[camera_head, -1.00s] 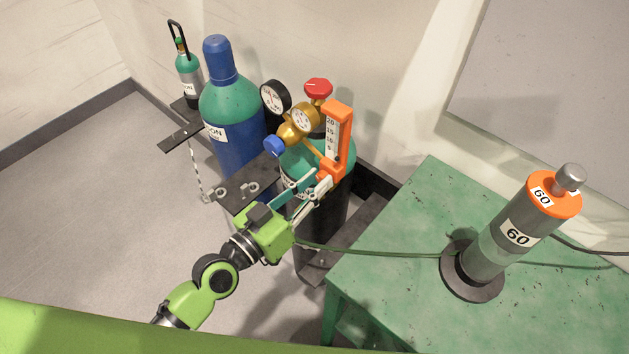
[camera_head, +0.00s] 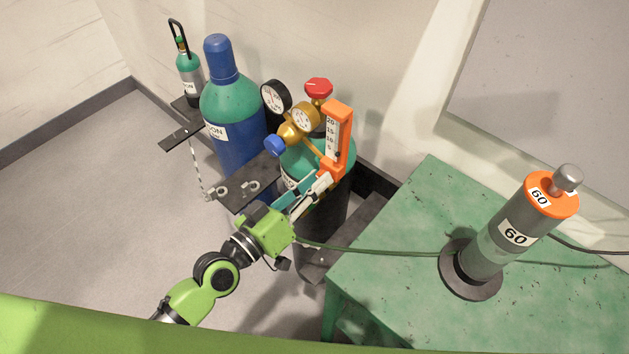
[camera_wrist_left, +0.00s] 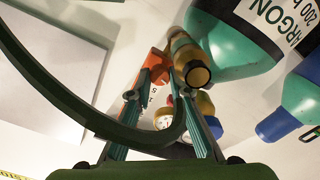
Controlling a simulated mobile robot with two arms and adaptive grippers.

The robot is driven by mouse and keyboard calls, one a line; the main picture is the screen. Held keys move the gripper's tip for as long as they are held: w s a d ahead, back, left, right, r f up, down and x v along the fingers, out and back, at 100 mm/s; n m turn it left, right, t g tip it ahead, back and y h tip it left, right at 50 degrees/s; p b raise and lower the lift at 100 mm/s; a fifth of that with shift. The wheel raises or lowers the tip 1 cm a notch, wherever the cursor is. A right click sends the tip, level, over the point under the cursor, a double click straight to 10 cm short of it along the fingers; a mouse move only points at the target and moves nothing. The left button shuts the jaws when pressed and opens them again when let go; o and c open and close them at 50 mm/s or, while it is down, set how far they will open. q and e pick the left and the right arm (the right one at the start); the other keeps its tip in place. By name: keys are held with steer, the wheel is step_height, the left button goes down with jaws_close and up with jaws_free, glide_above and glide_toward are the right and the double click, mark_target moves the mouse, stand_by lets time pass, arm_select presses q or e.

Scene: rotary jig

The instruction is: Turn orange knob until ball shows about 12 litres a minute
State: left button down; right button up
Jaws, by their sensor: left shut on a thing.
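The orange flowmeter (camera_head: 345,125) stands upright on the brass regulator and carries a white scale (camera_head: 332,138) marked 20, 15, 10 and 5. I cannot make out the ball in it. The orange knob (camera_head: 326,169) sits at the flowmeter's foot, partly hidden by my fingers. My left gripper (camera_head: 325,180) reaches up from the lower left and is shut on the knob. In the left wrist view the knob (camera_wrist_left: 157,74) shows between the fingertips. My right gripper is not in view.
Beside the flowmeter are a brass regulator (camera_head: 291,133) with two gauges, a blue knob (camera_head: 274,146) and a red handwheel (camera_head: 318,88). A blue-green cylinder (camera_head: 235,110) stands left. A green table (camera_head: 400,225) bears a grey cylinder marked 60 (camera_head: 500,249). A green hose crosses from the table.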

arm_select(q)
steer(key=c, duration=1.8)
jaws_free()
steer(key=shift+r, duration=0.1)
steer(key=shift+c, duration=0.2)
steer(key=shift+s+a, duration=0.35)
steer(key=shift+s, duration=0.15)
steer(key=v, duration=1)
steer(key=shift+s+a, duration=0.25)
steer(key=shift+s, duration=0.05)
